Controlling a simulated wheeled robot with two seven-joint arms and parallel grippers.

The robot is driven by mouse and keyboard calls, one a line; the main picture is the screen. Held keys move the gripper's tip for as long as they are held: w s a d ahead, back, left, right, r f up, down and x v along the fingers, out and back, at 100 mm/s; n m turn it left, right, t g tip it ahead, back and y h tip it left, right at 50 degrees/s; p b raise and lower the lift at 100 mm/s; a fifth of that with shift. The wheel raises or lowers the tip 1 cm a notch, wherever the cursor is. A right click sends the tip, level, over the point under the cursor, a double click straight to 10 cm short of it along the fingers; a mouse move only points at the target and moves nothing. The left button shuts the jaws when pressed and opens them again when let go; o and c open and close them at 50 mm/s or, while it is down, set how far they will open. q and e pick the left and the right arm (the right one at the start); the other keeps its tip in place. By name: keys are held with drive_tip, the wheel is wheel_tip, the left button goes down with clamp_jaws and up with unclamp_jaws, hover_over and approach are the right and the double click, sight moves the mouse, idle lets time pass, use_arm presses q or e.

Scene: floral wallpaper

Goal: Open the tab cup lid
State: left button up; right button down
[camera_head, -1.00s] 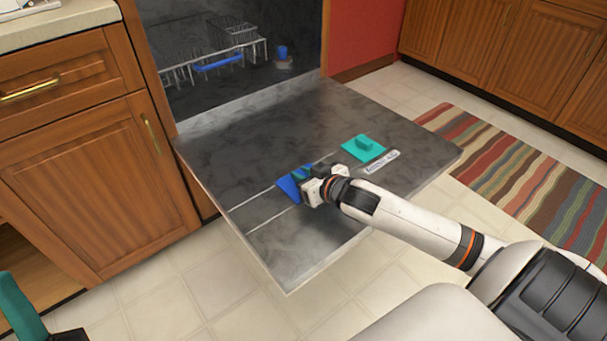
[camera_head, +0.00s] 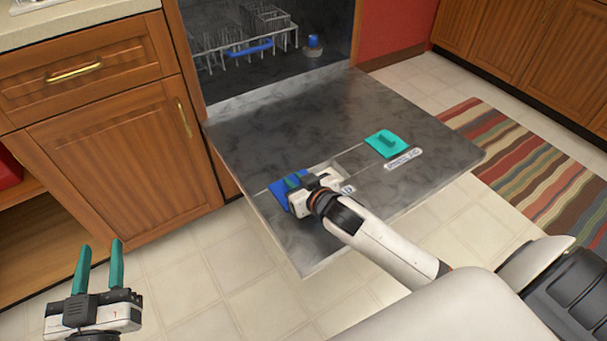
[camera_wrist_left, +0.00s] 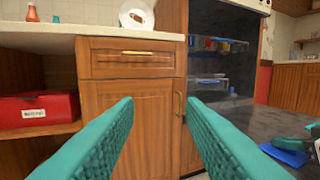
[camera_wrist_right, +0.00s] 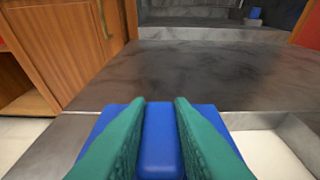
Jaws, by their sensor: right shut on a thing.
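The blue lid (camera_head: 279,190) is at the front left of the lowered dishwasher door (camera_head: 300,120). My right gripper (camera_head: 293,182) is shut on the raised blue tab (camera_wrist_right: 160,140) of this lid, one teal finger on each side. A pale, open recess (camera_wrist_right: 275,150) shows beside the lid to its right. The recess also shows in the head view (camera_head: 325,172), partly hidden by the gripper. I cannot tell whether the lid is lifted or only slid aside. My left gripper (camera_head: 98,262) is open and empty over the floor, away from the door.
A teal lid (camera_head: 385,143) with a raised tab lies farther right on the door, beside a label (camera_head: 403,159). Behind the door are a wire rack (camera_head: 250,52) and a blue-topped piece (camera_head: 313,45). Wooden cabinets (camera_head: 120,165) stand at left, a striped rug (camera_head: 540,165) at right.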

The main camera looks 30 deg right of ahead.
sight(296, 183)
use_arm(q)
drive_tip(key=shift+f, duration=0.1)
use_arm(e)
drive_tip(key=c, duration=1.3)
unclamp_jaws()
drive_tip(key=shift+s, duration=0.1)
drive_tip(key=shift+s+r, duration=0.1)
drive_tip(key=shift+s, duration=0.05)
drive_tip(key=p+v, duration=0.1)
drive_tip(key=v, duration=0.4)
drive_tip(key=shift+p, duration=0.4)
drive_tip(key=p+v, duration=0.1)
drive_tip(key=v, duration=0.4)
drive_tip(key=shift+s, duration=0.15)
use_arm(q)
drive_tip(key=s+a+f+g+y, duration=0.2)
drive_tip(key=s+f+g, duration=0.3)
drive_tip(key=f+g, duration=0.3)
drive_tip(key=shift+s+a+f+g+y, duration=0.4)
drive_tip(key=shift+a+f, duration=0.3)
drive_tip(key=shift+f, duration=0.75)
use_arm(e)
drive_tip(key=shift+s+r, duration=0.25)
drive_tip(key=shift+s, duration=0.3)
